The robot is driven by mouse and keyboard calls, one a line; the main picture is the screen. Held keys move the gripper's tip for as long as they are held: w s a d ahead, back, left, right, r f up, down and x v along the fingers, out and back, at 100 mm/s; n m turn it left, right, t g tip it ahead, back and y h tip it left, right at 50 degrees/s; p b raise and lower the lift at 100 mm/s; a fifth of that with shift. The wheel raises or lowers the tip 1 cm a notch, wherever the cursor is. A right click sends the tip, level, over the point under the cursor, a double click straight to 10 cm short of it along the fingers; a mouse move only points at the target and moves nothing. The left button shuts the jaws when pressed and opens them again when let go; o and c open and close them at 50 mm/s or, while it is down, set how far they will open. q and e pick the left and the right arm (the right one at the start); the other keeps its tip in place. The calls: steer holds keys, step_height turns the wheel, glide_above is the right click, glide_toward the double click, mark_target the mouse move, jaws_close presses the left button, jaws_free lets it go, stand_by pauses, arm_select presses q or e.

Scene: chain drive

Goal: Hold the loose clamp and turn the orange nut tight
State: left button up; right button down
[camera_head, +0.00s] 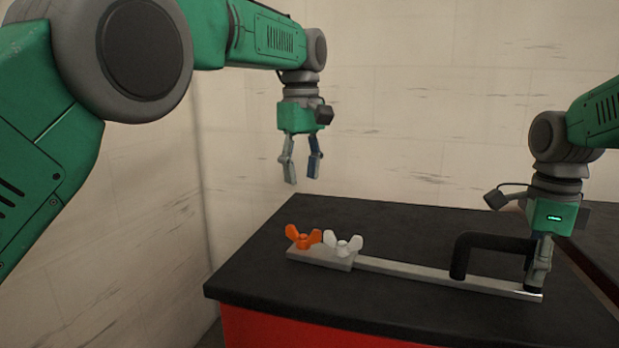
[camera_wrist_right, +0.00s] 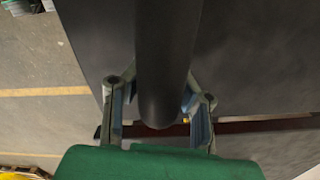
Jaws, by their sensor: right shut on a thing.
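The clamp is a flat grey metal bar (camera_head: 430,274) with a black handle (camera_head: 490,241) at its right end, lying on the dark table. At its left end sit an orange wing nut (camera_head: 303,238) and, to its right, a white wing nut (camera_head: 343,246). My right gripper (camera_head: 538,270) is shut on the right leg of the black handle; its fingers stand on both sides of the dark handle (camera_wrist_right: 165,60) in the right wrist view. My left gripper (camera_head: 302,179) hangs open and empty above the orange nut, pointing down, clear of it.
The black tabletop (camera_head: 340,307) has a red front (camera_head: 290,335) and is bare around the clamp. A pale panelled wall (camera_head: 420,110) stands behind. Another dark surface (camera_head: 590,250) lies beyond a gap at the right.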

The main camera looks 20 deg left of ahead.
steer(key=c, duration=1.2)
jaws_free()
